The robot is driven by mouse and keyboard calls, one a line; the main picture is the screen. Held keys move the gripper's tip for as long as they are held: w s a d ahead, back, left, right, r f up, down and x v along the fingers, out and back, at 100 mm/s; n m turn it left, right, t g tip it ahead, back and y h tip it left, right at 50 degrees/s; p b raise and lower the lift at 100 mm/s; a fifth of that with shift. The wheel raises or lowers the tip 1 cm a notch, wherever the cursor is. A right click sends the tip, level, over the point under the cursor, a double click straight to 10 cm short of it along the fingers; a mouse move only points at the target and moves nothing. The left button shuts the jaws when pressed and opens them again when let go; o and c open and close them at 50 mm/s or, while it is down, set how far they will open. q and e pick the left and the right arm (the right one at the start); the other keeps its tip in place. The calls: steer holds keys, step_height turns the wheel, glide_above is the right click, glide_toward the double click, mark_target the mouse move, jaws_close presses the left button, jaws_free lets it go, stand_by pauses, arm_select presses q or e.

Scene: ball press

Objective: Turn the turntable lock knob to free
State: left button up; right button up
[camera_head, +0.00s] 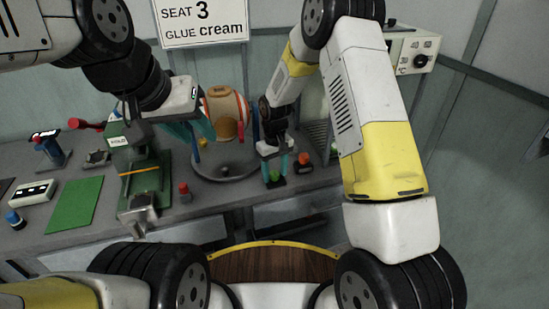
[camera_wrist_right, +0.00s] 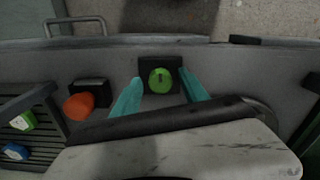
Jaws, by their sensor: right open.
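A round green knob (camera_wrist_right: 160,81) with a dark mark sits on a black block near the bench's front edge; no label on it is readable. It also shows in the head view (camera_head: 275,175). My right gripper (camera_wrist_right: 161,76) is open, its two teal fingers on either side of the knob with gaps between. In the head view my right gripper (camera_head: 274,166) points down at the knob. The grey round turntable (camera_head: 224,171) is left of the knob. My left gripper (camera_head: 199,127) is beside the green press; its finger gap is unclear.
An orange knob (camera_wrist_right: 79,106) on a black block sits close to the green knob. The green press (camera_head: 139,170) and a red-topped button (camera_head: 184,191) stand further left.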

mark_target(275, 173)
step_height(275, 173, up, 8)
steer(key=shift+f, duration=0.25)
steer(key=shift+d+r, duration=0.1)
steer(key=shift+r, duration=0.1)
steer(key=s+d+r+m+t, duration=0.1)
steer(key=s+d+r, duration=0.2)
steer(key=r, duration=0.3)
steer(key=s+d+r+m+t+y, duration=0.1)
steer(key=s+d+r, duration=0.1)
steer(key=r, duration=0.3)
steer(key=s+d+r+m, duration=0.1)
steer(key=s+d+r, duration=0.2)
steer(key=r, duration=0.3)
steer(key=s+d+r+m+t, duration=0.1)
steer(key=s+d+r+t, duration=0.1)
steer(key=s, duration=0.7)
steer(key=s+d+r+m+t+y, duration=0.1)
steer(key=s+d+r+t, duration=0.1)
steer(key=s+r, duration=0.3)
steer(key=s+d, duration=0.1)
steer(key=s, duration=0.2)
steer(key=shift+s+d+r+m, duration=0.15)
steer(key=shift+s+d+m, duration=0.15)
steer(key=shift+s, duration=0.1)
